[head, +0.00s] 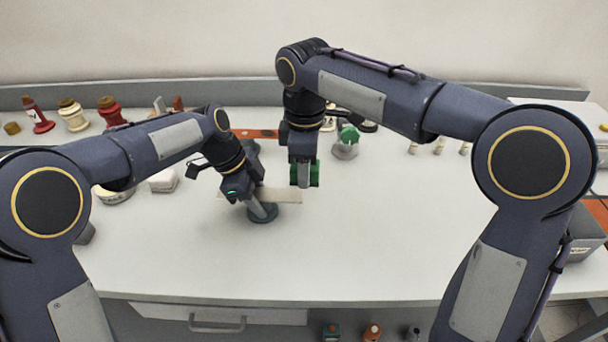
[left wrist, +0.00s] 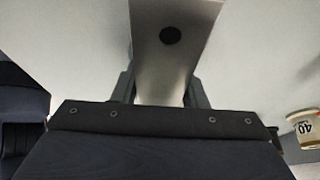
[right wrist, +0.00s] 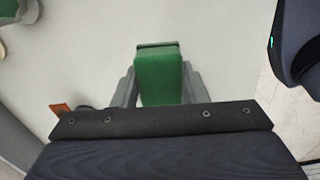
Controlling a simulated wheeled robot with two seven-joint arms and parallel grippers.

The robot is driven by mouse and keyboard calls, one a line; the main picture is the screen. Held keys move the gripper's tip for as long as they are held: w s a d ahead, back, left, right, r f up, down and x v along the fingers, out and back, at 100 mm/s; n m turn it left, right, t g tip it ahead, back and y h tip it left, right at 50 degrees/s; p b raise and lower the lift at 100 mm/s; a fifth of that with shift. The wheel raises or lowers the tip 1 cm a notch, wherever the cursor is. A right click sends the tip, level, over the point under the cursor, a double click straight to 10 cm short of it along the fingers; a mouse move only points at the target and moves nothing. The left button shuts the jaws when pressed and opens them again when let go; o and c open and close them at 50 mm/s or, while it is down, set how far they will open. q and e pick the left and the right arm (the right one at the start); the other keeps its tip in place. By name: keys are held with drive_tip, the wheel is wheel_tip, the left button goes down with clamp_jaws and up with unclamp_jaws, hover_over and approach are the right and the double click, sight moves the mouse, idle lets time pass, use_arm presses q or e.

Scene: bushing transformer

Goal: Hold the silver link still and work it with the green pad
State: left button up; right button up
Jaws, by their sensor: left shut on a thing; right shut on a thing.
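The silver link is a flat metal bar (head: 283,195) with a dark round hole near its end, as the left wrist view (left wrist: 186,62) shows. It lies level above a dark round-based stand (head: 262,213) near the middle of the table. My left gripper (head: 258,196) is shut on the link; its fingers sit on both sides of it. The green pad (head: 315,174) is a green block, also in the right wrist view (right wrist: 159,72). My right gripper (head: 304,180) is shut on the pad and holds it just above or beside the link's right part. Whether they touch is unclear.
Red and cream bottles (head: 74,115) stand at the back left. A green-topped grey item (head: 347,142) stands behind my right gripper. The front and right of the white table (head: 400,230) are clear.

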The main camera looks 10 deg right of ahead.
drive_tip(key=shift+r, duration=1.65)
use_arm(q)
drive_tip(key=o, duration=1.4)
drive_tip(key=v, duration=1.2)
